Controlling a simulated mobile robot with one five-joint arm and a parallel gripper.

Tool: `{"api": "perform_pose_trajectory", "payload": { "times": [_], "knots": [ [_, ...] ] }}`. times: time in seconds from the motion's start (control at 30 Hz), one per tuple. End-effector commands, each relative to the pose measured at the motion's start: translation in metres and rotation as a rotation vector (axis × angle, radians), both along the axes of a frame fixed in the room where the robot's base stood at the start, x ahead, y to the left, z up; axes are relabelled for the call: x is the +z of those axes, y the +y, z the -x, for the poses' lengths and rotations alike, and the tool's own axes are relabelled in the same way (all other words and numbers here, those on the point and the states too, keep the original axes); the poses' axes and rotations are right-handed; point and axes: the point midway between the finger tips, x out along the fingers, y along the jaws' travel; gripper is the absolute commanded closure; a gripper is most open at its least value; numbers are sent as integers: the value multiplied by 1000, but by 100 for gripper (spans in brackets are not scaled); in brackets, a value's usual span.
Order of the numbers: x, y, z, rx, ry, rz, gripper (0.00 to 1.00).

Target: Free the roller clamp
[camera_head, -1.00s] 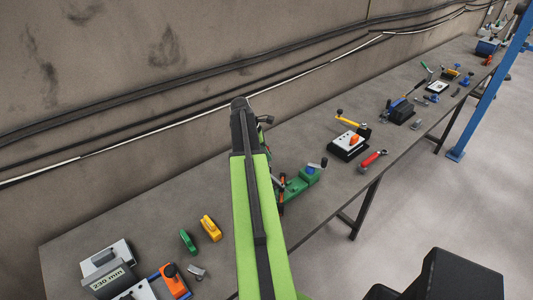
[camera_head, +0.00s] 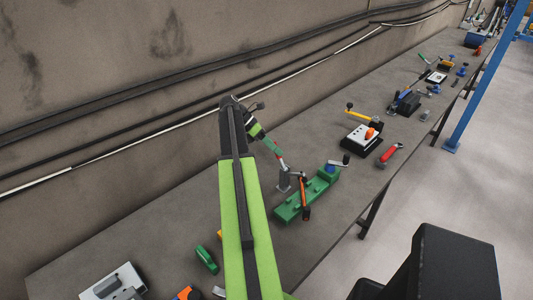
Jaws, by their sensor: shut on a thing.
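The green clamp fixture (camera_head: 292,208) lies on the grey bench, right of my raised green arm. It carries a lever with an orange shaft and a black grip (camera_head: 305,199), and a blue knob (camera_head: 331,167) at its far end. My gripper (camera_head: 283,166) reaches down to the fixture's left side. It is shut at the top of a small grey upright part (camera_head: 284,181) there. The fingertips are small in the picture, so the exact grip is hard to make out. I cannot tell whether the grey part is joined to the fixture.
A black box with a white top (camera_head: 358,142) and a red-handled tool (camera_head: 391,154) are further right on the bench (camera_head: 140,222). A green piece (camera_head: 206,259) lies at the lower left. The wall runs close behind my arm.

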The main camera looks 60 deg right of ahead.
Motion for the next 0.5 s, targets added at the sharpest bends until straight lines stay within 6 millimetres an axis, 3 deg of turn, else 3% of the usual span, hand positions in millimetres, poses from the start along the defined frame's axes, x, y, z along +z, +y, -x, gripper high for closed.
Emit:
{"api": "perform_pose_trajectory", "payload": {
  "times": [0.5],
  "knots": [
    [-2,0,-4,10,64,-20,100]
  ]
}}
